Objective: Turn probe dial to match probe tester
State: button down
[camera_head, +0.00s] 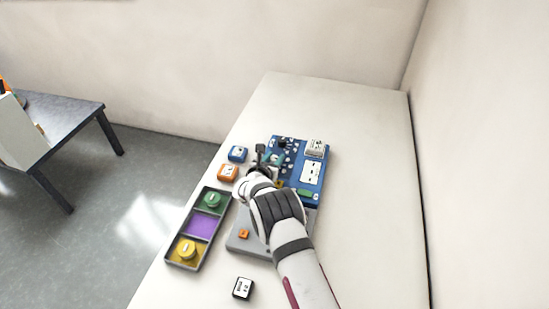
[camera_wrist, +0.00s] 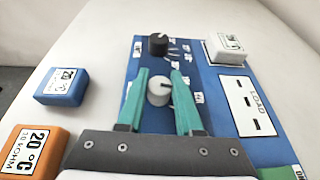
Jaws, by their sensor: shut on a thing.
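The blue panel (camera_head: 322,163) lies on the table and carries two dials. In the wrist view, a light grey dial (camera_wrist: 159,92) with a dark pointer mark near its upper right edge sits between the teal fingers of my gripper (camera_wrist: 159,78), which is shut on it. A black dial (camera_wrist: 158,43) sits beyond it on the panel. An orange block labelled 20 °C and 10 kOHM (camera_wrist: 35,150) and a blue block with a °C label (camera_wrist: 62,86) lie left of the panel. I cannot tell from labels which dial is the probe dial.
A white block (camera_wrist: 226,48) sits on the panel's far right, near a LOAD label (camera_wrist: 248,106). A tray (camera_head: 168,261) with green, purple and yellow sections lies left of my arm. A black-and-white block (camera_head: 242,288) lies at the front. The table's right side is clear.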

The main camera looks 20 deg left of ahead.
jog(key=shift+w+r+m+h, duration=0.1)
jog(key=shift+m+h, duration=0.8)
jog(key=shift+h, duration=0.1)
jog(key=shift+m+g+h, duration=0.4)
jog(key=shift+m+h, duration=0.3)
jog(key=shift+h, duration=0.1)
jog(key=c, duration=0.6)
grip_release()
jog(key=v, duration=1.6)
jog(key=shift+d, duration=0.1)
